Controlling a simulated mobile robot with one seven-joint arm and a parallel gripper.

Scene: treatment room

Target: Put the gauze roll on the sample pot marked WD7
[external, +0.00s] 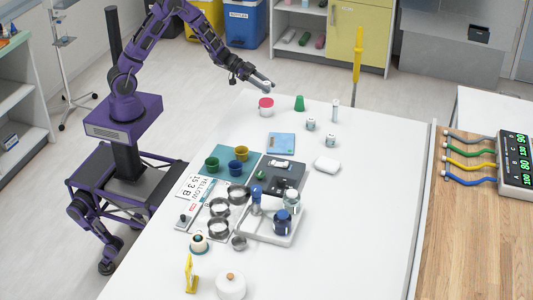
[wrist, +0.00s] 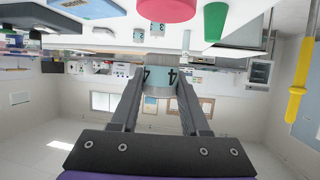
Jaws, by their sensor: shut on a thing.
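My gripper (wrist: 164,82) is shut on a small whitish, pot-like cylinder (wrist: 165,60) with a teal band. Parts of a dark marking like a 4 show on the band. In the external view my gripper (external: 268,86) is at the table's far left, above and behind the red-and-white pot. Two small white sample pots with teal labels stand on the table, one (external: 310,124) farther back and one (external: 330,140) nearer. Their markings are too small to read, so I cannot tell which is WD7. I cannot identify a gauze roll for certain.
A red-and-white pot (external: 266,106), a green cup (external: 299,103) and a slim clear cylinder (external: 336,110) stand near the pots. A white rounded block (external: 327,165) lies nearer. A tray (external: 262,231) with bottles and several metal bowls crowd the front. The table's right side is clear.

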